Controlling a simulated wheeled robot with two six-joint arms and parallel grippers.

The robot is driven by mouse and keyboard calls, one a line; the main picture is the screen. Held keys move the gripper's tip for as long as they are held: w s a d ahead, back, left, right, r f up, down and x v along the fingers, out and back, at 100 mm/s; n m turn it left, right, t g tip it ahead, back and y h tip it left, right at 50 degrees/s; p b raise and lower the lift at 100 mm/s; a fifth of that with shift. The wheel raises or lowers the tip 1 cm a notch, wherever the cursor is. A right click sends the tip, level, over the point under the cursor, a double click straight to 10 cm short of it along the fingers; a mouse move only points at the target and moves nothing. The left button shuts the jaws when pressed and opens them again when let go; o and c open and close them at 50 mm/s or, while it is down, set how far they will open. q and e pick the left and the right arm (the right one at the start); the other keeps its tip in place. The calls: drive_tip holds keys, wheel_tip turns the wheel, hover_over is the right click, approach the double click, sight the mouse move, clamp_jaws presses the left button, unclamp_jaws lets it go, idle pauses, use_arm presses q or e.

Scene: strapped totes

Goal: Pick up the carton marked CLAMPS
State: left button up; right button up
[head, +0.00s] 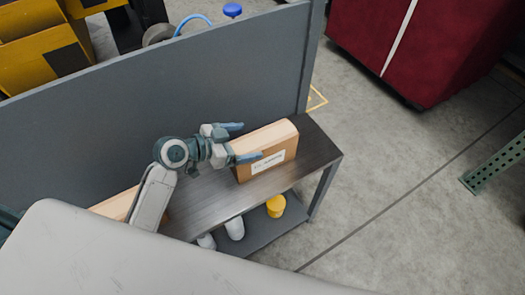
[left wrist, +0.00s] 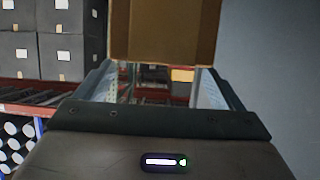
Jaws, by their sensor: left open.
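A brown cardboard carton (head: 266,151) with a white label stands on a dark bench (head: 316,150), near its right end. The label's print is too small to read for certain. My left gripper (head: 246,140) is open at the carton's left end, with one finger by the far side and the other by the near side. In the left wrist view the carton (left wrist: 162,30) shows ahead, beyond the gripper's fingers (left wrist: 165,88). I cannot tell whether the fingers touch it. My right gripper is not in view.
A grey panel (head: 180,90) stands behind the bench. Another tan box (head: 118,205) is partly hidden behind my left arm. The lower shelf holds a yellow container (head: 276,206) and white ones (head: 235,228). A red covered load (head: 400,45) stands at upper right; floor right of the bench is clear.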

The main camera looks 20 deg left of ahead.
sight(260, 139)
use_arm(q)
drive_tip(key=b+x, duration=0.1)
drive_tip(key=x, duration=0.2)
drive_tip(key=shift+w+d+f, duration=0.1)
drive_tip(key=shift+d+f, duration=0.05)
drive_tip(key=shift+d, duration=0.1)
drive_tip(key=shift+w+d+f, duration=0.2)
drive_tip(key=shift+w+d, duration=0.15)
drive_tip(key=shift+d, duration=0.05)
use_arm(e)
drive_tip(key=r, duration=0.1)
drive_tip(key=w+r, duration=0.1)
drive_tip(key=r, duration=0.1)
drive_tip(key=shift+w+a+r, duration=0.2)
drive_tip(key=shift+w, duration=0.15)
use_arm(q)
drive_tip(key=shift+c, duration=0.2)
drive_tip(key=c, duration=1.8)
drive_tip(key=shift+r, duration=0.1)
clamp_jaws()
drive_tip(key=shift+r, duration=0.15)
